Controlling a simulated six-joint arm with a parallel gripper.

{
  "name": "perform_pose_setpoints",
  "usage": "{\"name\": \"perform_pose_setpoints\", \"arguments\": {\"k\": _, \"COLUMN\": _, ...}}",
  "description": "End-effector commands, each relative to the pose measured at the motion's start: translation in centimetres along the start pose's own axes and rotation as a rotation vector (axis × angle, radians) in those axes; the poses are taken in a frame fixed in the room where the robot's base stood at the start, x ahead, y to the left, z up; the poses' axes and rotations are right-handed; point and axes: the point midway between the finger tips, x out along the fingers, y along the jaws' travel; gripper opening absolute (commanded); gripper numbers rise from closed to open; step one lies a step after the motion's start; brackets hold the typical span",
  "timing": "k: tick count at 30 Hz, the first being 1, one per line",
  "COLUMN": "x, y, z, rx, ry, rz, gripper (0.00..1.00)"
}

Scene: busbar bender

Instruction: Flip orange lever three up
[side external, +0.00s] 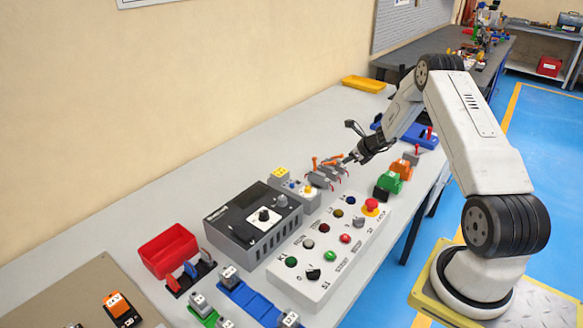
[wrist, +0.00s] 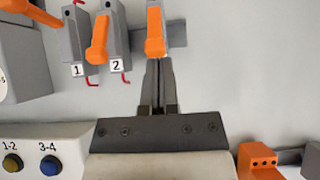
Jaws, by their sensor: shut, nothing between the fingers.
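A row of grey switch blocks with orange levers shows in the wrist view. Block 1 (wrist: 75,35) and block 2 (wrist: 118,42) carry readable labels. The orange lever at block 2 (wrist: 98,40) slants down-left. The third orange lever (wrist: 155,30) stands to the right of block 2; its label is not visible, and my fingers cover the area below it. My gripper (wrist: 160,64) is shut and empty, its tips at the lower end of the third lever; I cannot tell whether they touch. In the side view my gripper (side external: 350,158) is at the right end of the lever row (side external: 322,174).
A control box with coloured buttons (side external: 324,262) and a black-topped grey unit (side external: 252,224) stand nearer the camera. Green (side external: 390,183) and orange (side external: 401,167) blocks sit right of the levers. Bare table lies behind the row, toward the wall.

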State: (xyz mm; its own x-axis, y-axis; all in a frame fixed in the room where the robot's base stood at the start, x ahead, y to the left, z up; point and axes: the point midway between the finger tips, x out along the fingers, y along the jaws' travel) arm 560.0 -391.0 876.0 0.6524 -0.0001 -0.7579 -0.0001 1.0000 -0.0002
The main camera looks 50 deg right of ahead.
Motion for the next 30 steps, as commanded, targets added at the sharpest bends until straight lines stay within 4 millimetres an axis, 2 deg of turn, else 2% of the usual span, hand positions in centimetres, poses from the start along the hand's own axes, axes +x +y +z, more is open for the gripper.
{"name": "perform_pose_setpoints", "arguments": {"k": 30, "x": -0.22, "y": -0.01, "z": 0.33, "rx": -0.001, "ry": 0.062, "rz": 0.000, "gripper": 0.00}}
